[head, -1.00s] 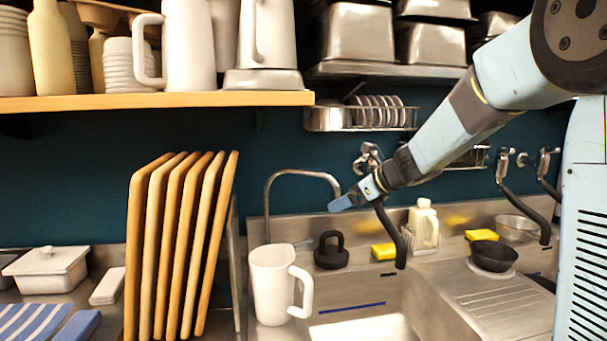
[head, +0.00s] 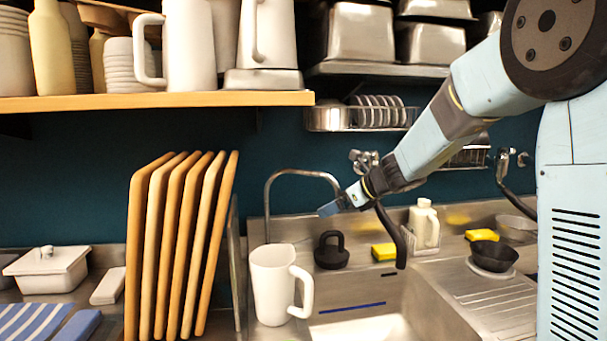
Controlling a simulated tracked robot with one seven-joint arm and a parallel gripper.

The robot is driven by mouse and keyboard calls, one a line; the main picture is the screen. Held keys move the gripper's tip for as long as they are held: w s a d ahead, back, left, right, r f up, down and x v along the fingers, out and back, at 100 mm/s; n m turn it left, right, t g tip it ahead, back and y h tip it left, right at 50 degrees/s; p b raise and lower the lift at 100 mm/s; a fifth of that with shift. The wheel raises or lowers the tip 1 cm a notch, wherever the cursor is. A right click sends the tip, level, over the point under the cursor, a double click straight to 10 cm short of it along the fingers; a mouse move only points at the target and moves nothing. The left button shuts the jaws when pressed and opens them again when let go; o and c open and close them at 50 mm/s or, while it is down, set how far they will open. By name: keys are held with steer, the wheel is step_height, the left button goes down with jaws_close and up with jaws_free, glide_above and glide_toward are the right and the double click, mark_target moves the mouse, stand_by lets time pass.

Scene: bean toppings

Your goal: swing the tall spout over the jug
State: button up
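The tall spout (head: 293,172) is a thin steel arch above the sink's back edge. Its left leg drops behind the jug, and its right end runs to my gripper. The jug (head: 270,287) is white with a handle on its right, standing upright at the sink's left side. My gripper (head: 329,209) is up and right of the jug, its blue tip pointing left and down. It overlaps the spout's right end in the picture; I cannot tell if they touch. The fingers appear as one narrow shape, so their opening is unclear.
A black weight-like object (head: 331,252) and a yellow sponge (head: 384,252) sit on the sink's back ledge, beside a black hose (head: 391,235). Upright wooden boards (head: 170,245) stand left of the jug. A shelf (head: 160,100) hangs above.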

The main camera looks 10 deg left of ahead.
steer(key=s+a, duration=0.6)
steer(key=s, duration=0.2)
steer(key=shift+s, duration=0.25)
stand_by(0.9)
steer(key=s+a, duration=0.6)
steer(key=a, duration=0.2)
steer(key=shift+s+a, duration=0.25)
steer(key=shift+a, duration=0.15)
stand_by(1.2)
steer(key=shift+a, duration=0.15)
steer(key=v, duration=0.8)
steer(key=shift+s+r, duration=0.3)
steer(key=shift+s, duration=0.1)
stand_by(0.5)
steer(key=shift+a, duration=0.1)
